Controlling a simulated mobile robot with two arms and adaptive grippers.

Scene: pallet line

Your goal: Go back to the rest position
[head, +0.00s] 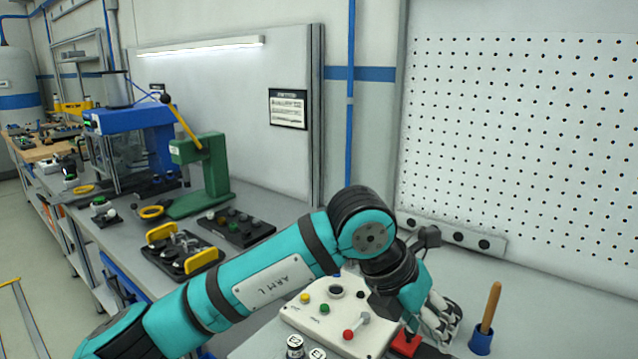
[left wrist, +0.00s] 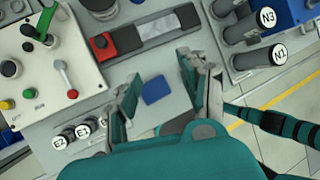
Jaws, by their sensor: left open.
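My left arm reaches in from the left in the head view, and its gripper (head: 440,318) is over the bench at the lower right, just right of a white control box (head: 318,325). In the left wrist view the two fingers of my left gripper (left wrist: 157,80) are apart with nothing held between them. A small blue block (left wrist: 157,90) shows on the bench beyond the gap. A teal and black arm part, which looks like mine, shows at the right of the wrist view. I cannot make out my right gripper in either view.
A red block (head: 406,344) and a wooden-handled tool in a blue holder (head: 481,340) flank the gripper. Cylinders marked E1 and E2 (head: 295,346) stand in front of the box. Cylinders marked N1 and N3 (left wrist: 262,55) are at the right. A pegboard (head: 520,140) stands behind.

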